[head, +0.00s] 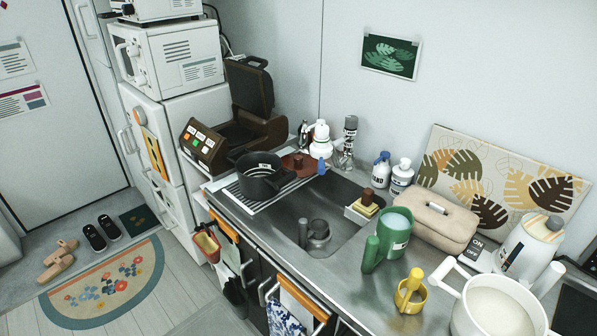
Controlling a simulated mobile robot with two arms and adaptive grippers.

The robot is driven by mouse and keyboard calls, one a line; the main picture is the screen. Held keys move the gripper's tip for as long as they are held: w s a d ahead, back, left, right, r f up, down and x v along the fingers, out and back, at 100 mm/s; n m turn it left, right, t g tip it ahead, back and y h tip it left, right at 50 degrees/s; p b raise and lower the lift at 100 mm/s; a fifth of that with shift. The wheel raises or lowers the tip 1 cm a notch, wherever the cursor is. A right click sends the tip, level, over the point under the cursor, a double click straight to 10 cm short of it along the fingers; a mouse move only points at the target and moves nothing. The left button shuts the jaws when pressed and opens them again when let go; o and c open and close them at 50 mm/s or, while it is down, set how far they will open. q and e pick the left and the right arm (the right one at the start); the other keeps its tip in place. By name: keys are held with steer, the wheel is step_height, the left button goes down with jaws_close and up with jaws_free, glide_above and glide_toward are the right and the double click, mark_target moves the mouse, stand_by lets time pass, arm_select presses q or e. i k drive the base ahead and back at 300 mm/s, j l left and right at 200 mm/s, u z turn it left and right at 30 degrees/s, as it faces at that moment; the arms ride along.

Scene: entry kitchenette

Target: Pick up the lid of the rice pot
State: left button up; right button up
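A black pot (262,182) with side handles and a small white label stands on the drying rack at the left end of the counter. A round reddish-brown lid (300,163) with a knob lies just behind and to the right of it, apart from the pot's rim. I cannot tell for sure which pot it belongs to. A large white pot (499,310) with pale contents stands uncovered at the front right. Neither of my grippers is in view.
A green jug (388,240), yellow mug (411,294), beige case (440,218) and kettle (528,248) crowd the right. The front counter strip is fairly clear.

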mark_target(305, 165)
steer(key=i+j+z, duration=0.2)
steer(key=i+j, duration=0.15)
steer(key=j, duration=0.3)
steer(key=i+j+z, duration=0.1)
steer(key=j, duration=0.25)
steer(key=i+j+z, duration=0.1)
steer(key=j, duration=0.25)
steer(key=i+j, duration=0.25)
steer(key=j+z, duration=0.05)
steer(key=j, duration=0.05)
